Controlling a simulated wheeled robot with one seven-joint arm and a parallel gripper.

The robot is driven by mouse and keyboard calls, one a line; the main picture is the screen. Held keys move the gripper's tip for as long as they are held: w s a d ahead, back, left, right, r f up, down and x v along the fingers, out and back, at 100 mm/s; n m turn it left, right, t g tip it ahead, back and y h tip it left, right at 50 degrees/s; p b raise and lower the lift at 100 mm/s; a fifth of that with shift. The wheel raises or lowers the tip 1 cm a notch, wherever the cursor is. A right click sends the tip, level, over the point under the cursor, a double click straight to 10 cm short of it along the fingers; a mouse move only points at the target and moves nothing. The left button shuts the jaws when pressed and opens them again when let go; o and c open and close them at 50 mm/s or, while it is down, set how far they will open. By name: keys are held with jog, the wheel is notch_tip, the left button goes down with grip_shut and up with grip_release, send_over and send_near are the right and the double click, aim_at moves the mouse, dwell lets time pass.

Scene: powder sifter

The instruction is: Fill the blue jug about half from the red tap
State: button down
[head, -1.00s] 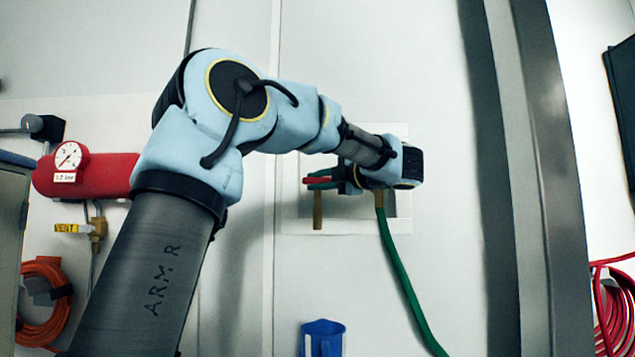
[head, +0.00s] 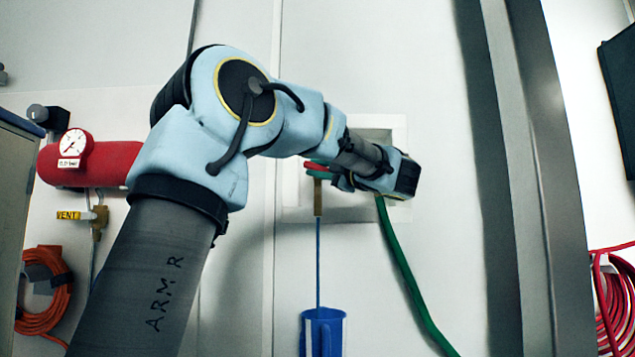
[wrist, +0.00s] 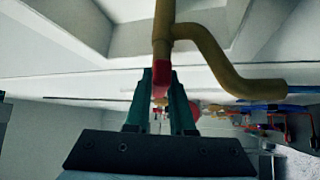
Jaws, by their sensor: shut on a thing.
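The red tap handle (head: 321,171) sits in the wall recess above a brass spout (head: 318,198). My gripper (wrist: 160,88) is shut on the red handle (wrist: 161,72); its green fingers lie on either side of it. A thin blue stream (head: 318,260) runs straight down from the spout into the blue jug (head: 323,332). The jug stands upright below the spout, its lower part cut off by the frame edge. The liquid level inside it is hidden. The wrist view also shows the curved brass spout (wrist: 218,65).
A green hose (head: 402,268) hangs from the recess, right of the jug. A red cylinder with a gauge (head: 73,143) and a coiled orange hose (head: 42,290) are at left. A metal post (head: 548,180) and a red coiled hose (head: 612,300) are at right.

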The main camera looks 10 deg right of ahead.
jog(key=m+t+b, duration=0.1)
jog(key=b, duration=0.1)
jog(key=m+t+b, duration=0.1)
jog(key=m+t, duration=0.1)
jog(key=shift+f+h+b, duration=0.2)
jog(key=shift+h+b, duration=0.1)
jog(key=shift+b, duration=0.05)
jog(key=shift+m+b, duration=0.3)
jog(key=shift+m, duration=0.3)
jog(key=shift+r+t+h, duration=0.15)
jog(key=shift+t+h, duration=0.15)
jog(key=c, duration=0.8)
grip_release()
jog(key=shift+b+v, duration=1.95)
jog(key=shift+v, duration=3.45)
